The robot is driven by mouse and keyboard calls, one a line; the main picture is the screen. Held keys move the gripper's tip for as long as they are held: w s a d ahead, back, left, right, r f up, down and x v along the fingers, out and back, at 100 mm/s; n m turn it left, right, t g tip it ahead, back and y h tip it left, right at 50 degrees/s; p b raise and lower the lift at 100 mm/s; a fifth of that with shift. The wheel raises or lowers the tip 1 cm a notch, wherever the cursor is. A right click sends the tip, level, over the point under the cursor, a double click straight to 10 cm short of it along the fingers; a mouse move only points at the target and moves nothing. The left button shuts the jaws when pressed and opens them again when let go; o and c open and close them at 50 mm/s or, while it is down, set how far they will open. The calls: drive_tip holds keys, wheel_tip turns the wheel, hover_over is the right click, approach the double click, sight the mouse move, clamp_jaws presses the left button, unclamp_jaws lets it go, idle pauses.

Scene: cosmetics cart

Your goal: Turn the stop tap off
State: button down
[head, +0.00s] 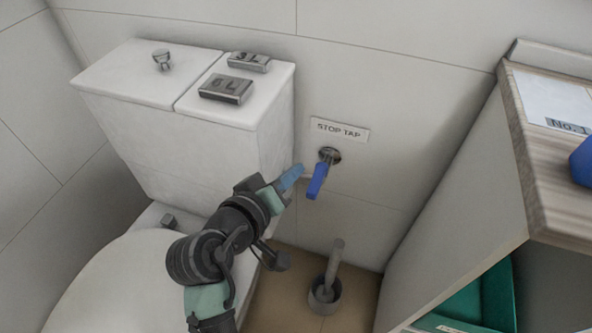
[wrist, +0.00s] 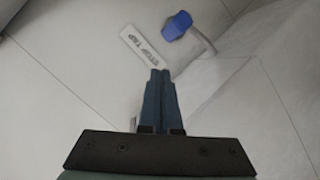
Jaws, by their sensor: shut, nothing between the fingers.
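The stop tap (head: 318,180) is on the wall to the right of the toilet cistern. It has a blue lever handle on a round metal fitting, and the lever hangs downward, slightly tilted to the left. A sign (head: 339,130) reading STOP TAP is above it. My gripper (head: 299,170) is shut and empty, just left of the lever and apart from it. In the wrist view my shut fingers (wrist: 160,75) point toward the wall; the blue lever (wrist: 177,25) and the sign (wrist: 142,46) lie beyond the fingertips.
The white cistern (head: 150,150) with two flush buttons (head: 226,89) stands to the left. A toilet brush in a holder (head: 325,292) stands on the floor below the tap. A wood-topped cabinet (head: 545,150) is on the right. The wall around the tap's right side is clear.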

sight(317, 180)
drive_tip(key=s+a+f+n+t+h, duration=0.3)
drive_tip(key=s+f+n, duration=0.3)
drive_tip(key=n, duration=0.2)
drive_tip(key=shift+s+a+f, duration=0.35)
drive_tip(key=shift+a, duration=0.5)
drive_tip(key=b+x, duration=0.2)
drive_tip(key=x, duration=0.8)
drive_tip(key=shift+r, duration=0.15)
drive_tip(key=shift+s+d, duration=0.1)
drive_tip(key=shift+d, duration=0.05)
drive_tip(key=shift+s+d+n+t+y, duration=0.1)
drive_tip(key=shift+d+n+t+y, duration=0.05)
drive_tip(key=shift+n+t+y, duration=0.2)
